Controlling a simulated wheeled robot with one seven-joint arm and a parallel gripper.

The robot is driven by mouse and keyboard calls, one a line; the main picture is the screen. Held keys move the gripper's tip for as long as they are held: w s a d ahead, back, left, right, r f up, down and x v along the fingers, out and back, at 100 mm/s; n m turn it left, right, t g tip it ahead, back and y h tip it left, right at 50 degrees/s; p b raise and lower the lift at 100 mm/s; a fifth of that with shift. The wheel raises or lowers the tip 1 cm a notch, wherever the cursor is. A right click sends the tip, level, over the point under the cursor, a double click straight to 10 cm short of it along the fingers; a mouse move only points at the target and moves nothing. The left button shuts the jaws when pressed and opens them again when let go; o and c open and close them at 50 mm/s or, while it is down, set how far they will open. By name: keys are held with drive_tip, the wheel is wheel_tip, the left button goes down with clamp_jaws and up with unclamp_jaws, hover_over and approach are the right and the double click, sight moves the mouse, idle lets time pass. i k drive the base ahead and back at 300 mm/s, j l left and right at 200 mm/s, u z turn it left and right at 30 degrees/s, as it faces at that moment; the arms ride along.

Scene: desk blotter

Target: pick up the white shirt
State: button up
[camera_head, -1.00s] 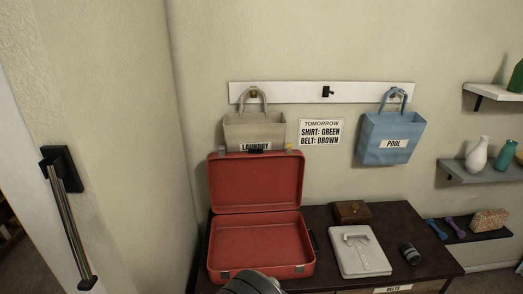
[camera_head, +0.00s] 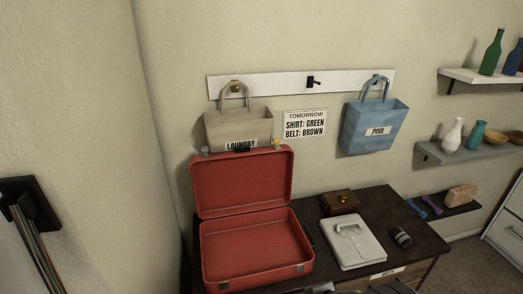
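The white shirt (camera_head: 362,250) lies folded flat on the dark dresser top, with its collar end toward the wall. It is right of the open red suitcase (camera_head: 253,250), with a gap between them, and nothing is touching it from above. My gripper's fingers are not visible. Only small dark and grey parts, probably of my arm, show at the bottom edge, in front of the dresser.
The suitcase is empty, its lid leaning back. A small brown box (camera_head: 340,203) sits behind the shirt and a dark rolled item (camera_head: 401,237) to its right. A laundry bag (camera_head: 238,128) and a blue pool bag (camera_head: 375,125) hang above. A sign (camera_head: 305,124) reads shirt green, belt brown.

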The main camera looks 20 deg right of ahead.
sight(353, 245)
drive_tip(key=z, duration=1.2)
drive_tip(key=i+l+u, duration=0.2)
drive_tip(key=l+u, duration=0.25)
drive_tip(key=i+l+u, duration=0.15)
drive_tip(key=l+u, duration=0.15)
drive_tip(key=u, duration=0.15)
drive_tip(key=l+u, duration=1.3)
drive_tip(key=l, duration=0.15)
drive_tip(key=k+l+u, duration=0.2)
drive_tip(key=l+u, duration=0.25)
drive_tip(key=k+l+u, duration=0.2)
drive_tip(key=l+u, duration=0.2)
drive_tip(key=k+l+u, duration=0.25)
drive_tip(key=u, duration=0.2)
